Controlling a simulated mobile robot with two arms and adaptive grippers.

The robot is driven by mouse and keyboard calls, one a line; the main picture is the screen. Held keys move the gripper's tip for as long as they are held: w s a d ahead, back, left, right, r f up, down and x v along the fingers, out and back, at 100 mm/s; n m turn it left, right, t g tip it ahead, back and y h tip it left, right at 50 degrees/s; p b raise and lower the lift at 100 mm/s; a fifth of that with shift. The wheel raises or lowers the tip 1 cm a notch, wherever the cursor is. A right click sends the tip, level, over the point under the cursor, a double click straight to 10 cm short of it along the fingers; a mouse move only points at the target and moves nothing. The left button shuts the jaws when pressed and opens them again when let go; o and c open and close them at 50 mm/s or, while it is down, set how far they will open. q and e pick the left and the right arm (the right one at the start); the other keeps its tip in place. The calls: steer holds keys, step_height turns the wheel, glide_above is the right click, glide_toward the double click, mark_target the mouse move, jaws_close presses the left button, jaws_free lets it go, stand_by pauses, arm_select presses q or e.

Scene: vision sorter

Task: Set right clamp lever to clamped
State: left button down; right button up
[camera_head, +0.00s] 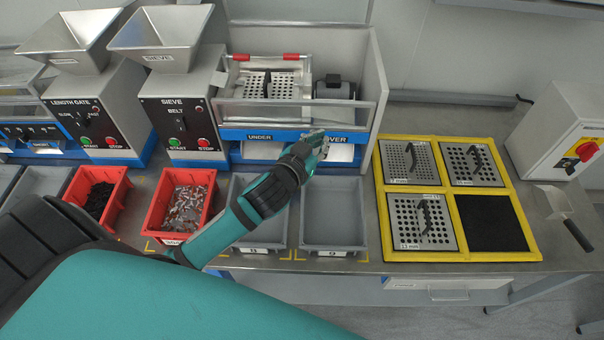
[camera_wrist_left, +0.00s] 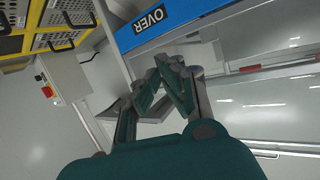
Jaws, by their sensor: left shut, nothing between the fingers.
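The sieve machine (camera_head: 372,75) stands at the back with a perforated sieve plate (camera_head: 283,84) seated behind its clear front panel. Two red-gripped levers lie along the top edge of the plate. The right clamp lever (camera_head: 291,57) is level and lies flat at the plate's right corner, and the left one (camera_head: 241,57) looks the same. My left gripper (camera_head: 318,139) is shut and empty, in front of the blue strip by the OVER label, below and apart from the right lever. In the left wrist view the gripper (camera_wrist_left: 172,66) shows close to the OVER strip (camera_wrist_left: 150,24). My right gripper is out of view.
Grey bins (camera_head: 334,212) stand below the chutes, under my left arm. Red bins (camera_head: 184,199) with parts are at the left. A yellow rack (camera_head: 455,255) with perforated plates lies at the right.

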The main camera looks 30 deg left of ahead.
arm_select(q)
steer(key=s+f+g, duration=0.2)
steer(key=s+f, duration=0.3)
steer(key=s, duration=0.1)
steer(key=shift+a+f+g+y, duration=0.15)
steer(key=shift+a+g+y, duration=0.15)
steer(key=shift+a+y, duration=0.15)
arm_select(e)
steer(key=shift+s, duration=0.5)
